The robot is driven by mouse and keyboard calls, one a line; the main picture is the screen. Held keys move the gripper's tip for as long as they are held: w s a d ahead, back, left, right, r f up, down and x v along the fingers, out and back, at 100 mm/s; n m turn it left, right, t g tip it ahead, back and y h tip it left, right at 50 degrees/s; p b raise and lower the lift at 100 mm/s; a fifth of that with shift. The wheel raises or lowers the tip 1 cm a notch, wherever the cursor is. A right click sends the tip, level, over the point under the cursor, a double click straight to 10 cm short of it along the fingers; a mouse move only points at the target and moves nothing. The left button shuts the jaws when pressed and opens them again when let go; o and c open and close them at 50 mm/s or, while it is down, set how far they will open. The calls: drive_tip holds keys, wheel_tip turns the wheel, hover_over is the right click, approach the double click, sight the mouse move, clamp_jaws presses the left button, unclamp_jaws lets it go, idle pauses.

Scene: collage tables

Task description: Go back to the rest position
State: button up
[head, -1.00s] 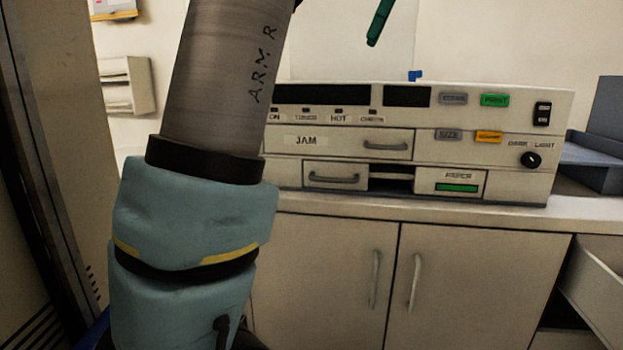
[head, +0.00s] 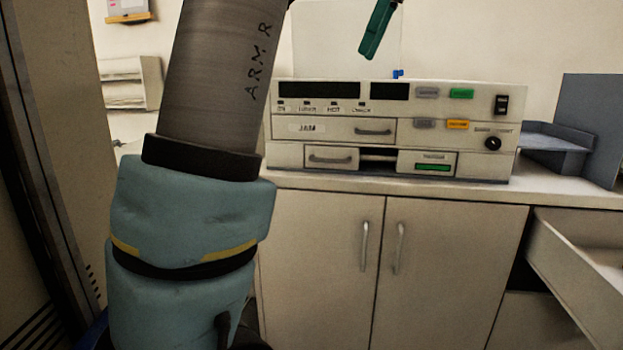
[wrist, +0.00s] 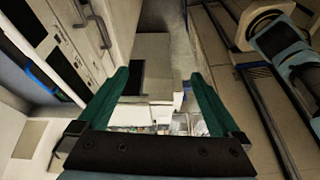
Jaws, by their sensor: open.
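My gripper (wrist: 160,74) shows in the wrist view as two green fingers spread wide apart. Nothing is held between them. In the head view one green finger (head: 377,30) hangs from the top edge, in front of the pale wall above the machine. The rest of the gripper is out of that picture. My arm, with its grey tube and blue padded joints, fills the left of the head view and hides what is behind it.
A beige machine (head: 463,110) with buttons and small drawers stands on a counter over closed cabinet doors (head: 450,260). A grey tray (head: 555,140) is to its right. An open drawer (head: 565,265) juts out at lower right. A wall holder (head: 130,82) hangs at left.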

drive_tip(key=w+a+f+m+h, duration=0.1)
drive_tip(key=a+f+m, duration=0.3)
drive_tip(key=f, duration=0.6)
drive_tip(key=w+a+f+m+h, duration=0.15)
drive_tip(key=a+f+m, duration=0.25)
drive_tip(key=f, duration=0.6)
drive_tip(key=s+a+f+m+h, duration=0.1)
drive_tip(key=s+a+f+m, duration=0.3)
drive_tip(key=f, duration=0.5)
drive_tip(key=s+a+f+m+h, duration=0.1)
drive_tip(key=s+a+f+m, duration=0.2)
drive_tip(key=f, duration=0.6)
drive_tip(key=s+a, duration=0.2)
drive_tip(key=s, duration=0.1)
drive_tip(key=shift+s+m+t+p, duration=0.3)
drive_tip(key=shift+s+m+t, duration=0.05)
drive_tip(key=shift+m+t, duration=0.05)
